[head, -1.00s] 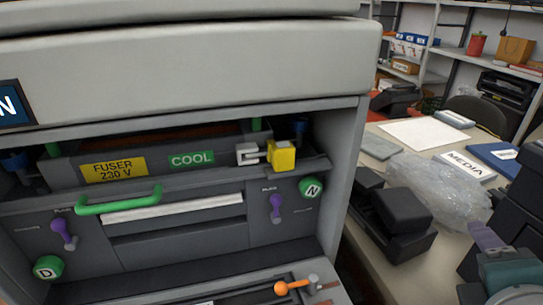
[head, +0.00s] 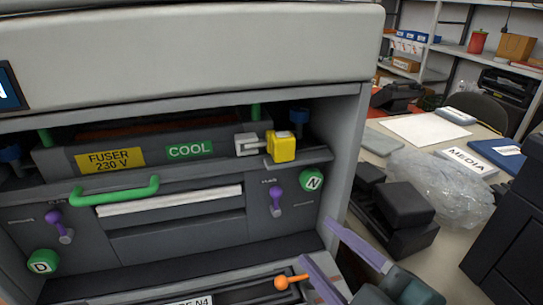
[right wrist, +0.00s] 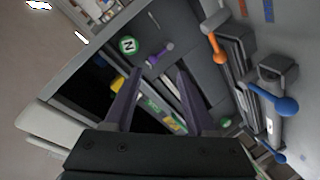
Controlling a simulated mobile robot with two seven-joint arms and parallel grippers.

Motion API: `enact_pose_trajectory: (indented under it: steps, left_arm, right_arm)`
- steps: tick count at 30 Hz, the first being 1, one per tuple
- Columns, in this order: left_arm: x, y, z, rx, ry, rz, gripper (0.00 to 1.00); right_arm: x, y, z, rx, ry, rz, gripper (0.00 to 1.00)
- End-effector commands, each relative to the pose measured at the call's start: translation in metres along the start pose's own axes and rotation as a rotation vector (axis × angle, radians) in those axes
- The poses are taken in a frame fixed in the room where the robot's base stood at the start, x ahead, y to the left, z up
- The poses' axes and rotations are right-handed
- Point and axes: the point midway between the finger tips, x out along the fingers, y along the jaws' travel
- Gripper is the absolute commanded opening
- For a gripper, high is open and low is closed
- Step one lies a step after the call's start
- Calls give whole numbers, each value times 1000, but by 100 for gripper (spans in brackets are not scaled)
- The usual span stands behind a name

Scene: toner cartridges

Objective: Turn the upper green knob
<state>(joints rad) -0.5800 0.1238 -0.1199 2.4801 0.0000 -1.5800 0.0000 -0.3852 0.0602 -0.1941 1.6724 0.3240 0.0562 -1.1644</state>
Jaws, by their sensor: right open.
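The upper green knob (head: 312,180), marked N, is on the right of the printer's dark inner panel. It also shows in the right wrist view (right wrist: 129,46), up and left of the fingertips. The other green knob (head: 42,262), marked D, is lower on the left. My right gripper (head: 317,243) is open and empty, with its purple fingers pointing into the printer opening, below the N knob and apart from it. In the right wrist view its fingers (right wrist: 158,74) are spread wide with nothing between them. My left gripper is not in view.
A purple lever (head: 276,201) is just left of the N knob, and a yellow block (head: 282,146) sits above. An orange-tipped lever (head: 283,283) lies low in front. The printer's right side wall (head: 345,170) bounds the opening. The desk at right holds black parts.

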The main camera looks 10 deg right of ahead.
Motion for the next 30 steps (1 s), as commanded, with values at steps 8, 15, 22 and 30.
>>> enact_pose_trajectory:
  steps: [8,15,22,30]
  left_arm:
    - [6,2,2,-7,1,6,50]
    - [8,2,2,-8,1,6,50]
    - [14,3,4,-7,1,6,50]
    - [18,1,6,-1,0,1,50]
  right_arm:
    - [-1,22,13,-211,13,262,56]
    - [23,32,12,-229,13,285,56]
    - [65,43,10,-229,13,284,56]
    - [91,50,9,-227,12,280,56]
